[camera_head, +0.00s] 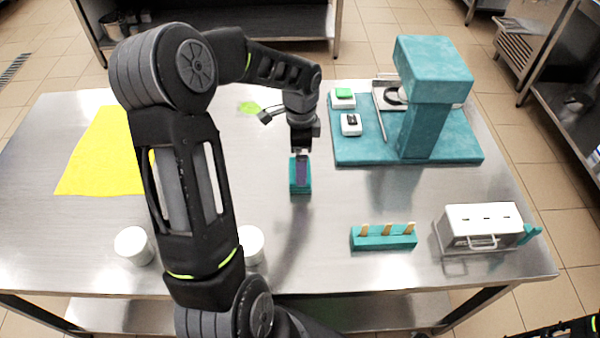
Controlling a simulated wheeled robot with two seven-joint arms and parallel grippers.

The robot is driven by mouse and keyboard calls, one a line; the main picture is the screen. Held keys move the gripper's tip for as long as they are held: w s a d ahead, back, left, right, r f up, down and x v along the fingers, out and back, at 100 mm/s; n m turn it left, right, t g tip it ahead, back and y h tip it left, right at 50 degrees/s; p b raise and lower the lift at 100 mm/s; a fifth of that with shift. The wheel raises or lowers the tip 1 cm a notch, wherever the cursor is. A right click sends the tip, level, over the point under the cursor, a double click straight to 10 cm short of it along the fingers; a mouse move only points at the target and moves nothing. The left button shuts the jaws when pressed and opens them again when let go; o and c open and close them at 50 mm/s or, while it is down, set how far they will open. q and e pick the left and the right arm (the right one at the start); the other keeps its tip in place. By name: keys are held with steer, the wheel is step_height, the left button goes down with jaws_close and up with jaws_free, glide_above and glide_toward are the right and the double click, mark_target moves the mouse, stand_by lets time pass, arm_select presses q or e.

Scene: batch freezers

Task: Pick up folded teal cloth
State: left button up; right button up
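The folded teal cloth (300,190) is a small teal block shape on the steel table, just left of the table's middle. My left gripper (302,168) points down right over it. Its fingertips overlap the cloth in the picture, with a purplish patch between them. I cannot tell whether the fingers touch or grip the cloth. Only a bit of my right arm (565,328) shows at the bottom right corner; its gripper is out of view.
A teal machine (430,75) on a teal base stands at the back right. A teal holder with wooden sticks (372,242) and a white box (484,222) stand front right. White tubs (133,246) sit front left, near a yellow cloth (98,165).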

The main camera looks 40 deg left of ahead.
arm_select(q)
steer(key=shift+f, duration=0.1)
step_height(320, 180, down, 5)
steer(key=shift+s+p, duration=0.1)
steer(key=shift+p, duration=0.5)
steer(key=shift+c, duration=0.6)
steer(key=c, duration=1)
steer(key=shift+o, duration=0.2)
step_height(320, 180, up, 10)
steer(key=shift+r+b, duration=0.1)
steer(key=shift+b, duration=0.45)
